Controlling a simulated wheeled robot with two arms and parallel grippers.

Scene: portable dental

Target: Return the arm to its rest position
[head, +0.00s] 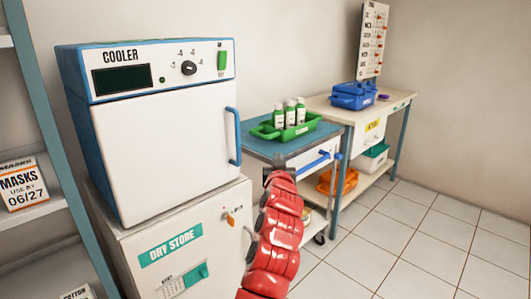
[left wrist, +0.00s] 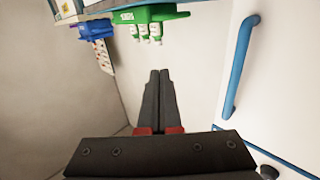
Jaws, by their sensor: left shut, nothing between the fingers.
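My left arm is red and reaches up from the bottom middle of the head view. Its dark left gripper (head: 279,161) is in front of the blue-topped cart (head: 318,137), to the right of the cooler's blue handle (head: 233,137). In the left wrist view the two dark fingers of the left gripper (left wrist: 160,75) are together, with nothing between them. That view is upside down, with the cooler handle (left wrist: 240,65) on its right. My right gripper is not in view.
The white cooler (head: 160,150) stands on a dry store cabinet (head: 180,250). A green tray (head: 268,132) with several bottles is on the cart. A desk (head: 335,106) with a blue box (head: 353,96) is further back. A shelf (head: 40,225) is at left. The tiled floor at right is clear.

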